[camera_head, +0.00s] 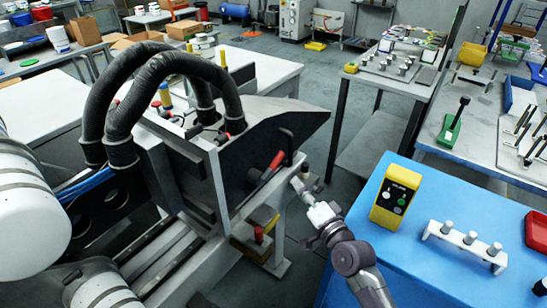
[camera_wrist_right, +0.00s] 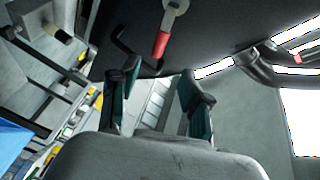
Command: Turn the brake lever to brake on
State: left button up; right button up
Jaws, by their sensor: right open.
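The brake lever, with a red grip (camera_head: 277,160) and a grey shank, sits on the dark side panel (camera_head: 285,115) of the machine. In the head view its grip slants up to the right. My right gripper (camera_head: 301,184) is open and empty, just below and to the right of the grip, apart from it. In the right wrist view the red grip (camera_wrist_right: 161,45) hangs below its grey pivot end, beyond the open fingers (camera_wrist_right: 156,88). A bent black rod (camera_wrist_right: 124,45) stands beside it. My left gripper does not show.
Two thick black hoses (camera_head: 150,75) arch over the machine. A blue table (camera_head: 430,265) at the right holds a yellow control box (camera_head: 395,192) and a white rack (camera_head: 465,243) with pegs. Grey floor lies between the machine and the tables.

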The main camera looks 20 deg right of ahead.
aim_at(278, 159)
jog(key=w, duration=0.4)
jog(key=w+a, duration=0.1)
jog(key=w, duration=0.4)
jog(key=w+a+p, duration=0.1)
jog(key=w, duration=0.3)
jog(key=shift+w+a, duration=0.15)
jog(key=shift+w, duration=0.1)
grip_shut()
